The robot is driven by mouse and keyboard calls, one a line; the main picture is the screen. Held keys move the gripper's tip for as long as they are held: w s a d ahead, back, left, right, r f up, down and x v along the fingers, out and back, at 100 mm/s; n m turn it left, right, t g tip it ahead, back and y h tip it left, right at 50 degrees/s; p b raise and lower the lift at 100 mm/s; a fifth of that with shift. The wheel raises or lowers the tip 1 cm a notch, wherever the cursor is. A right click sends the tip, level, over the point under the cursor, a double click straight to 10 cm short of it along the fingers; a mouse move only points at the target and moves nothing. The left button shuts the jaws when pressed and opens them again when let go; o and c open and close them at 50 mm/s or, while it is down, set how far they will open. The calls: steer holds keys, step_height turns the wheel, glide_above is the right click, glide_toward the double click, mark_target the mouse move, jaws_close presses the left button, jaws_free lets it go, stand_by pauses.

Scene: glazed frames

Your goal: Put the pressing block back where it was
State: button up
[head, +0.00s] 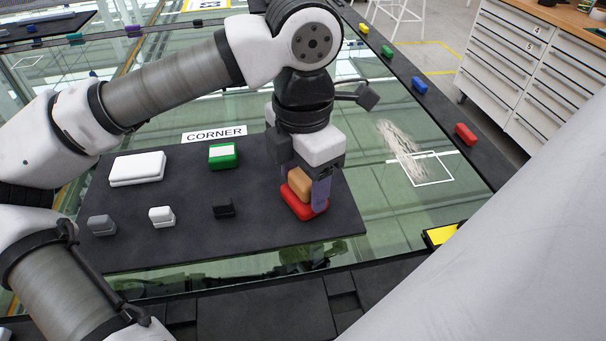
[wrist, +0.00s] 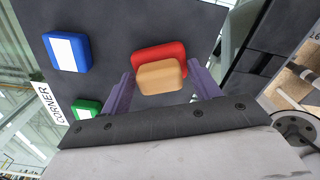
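A block with a red base (head: 295,207) and a tan upper part (head: 299,184) sits near the right edge of the dark board (head: 130,235); I take it as the pressing block. In the wrist view its red base (wrist: 158,52) and tan top (wrist: 162,78) lie between the purple fingers. My gripper (head: 304,188) points down over it, with one finger on each side. The fingers sit very close to its sides; whether they press on it is not clear. The base appears to rest on the board.
The board also bears a white block (head: 137,168), a green block (head: 222,156), small grey (head: 101,225), white (head: 161,216) and black (head: 223,208) pieces, and a blue block (wrist: 67,48). A white outlined rectangle (head: 433,168) with pale streaks (head: 400,150) lies on the glass to the right.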

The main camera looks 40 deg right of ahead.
mark_target(303, 176)
steer(key=shift+o, duration=0.2)
steer(key=shift+r, duration=0.1)
steer(key=shift+r+p, duration=0.25)
steer(key=shift+p, duration=0.05)
step_height(303, 176, up, 12)
steer(key=shift+f+b, duration=0.15)
steer(key=shift+b, duration=0.15)
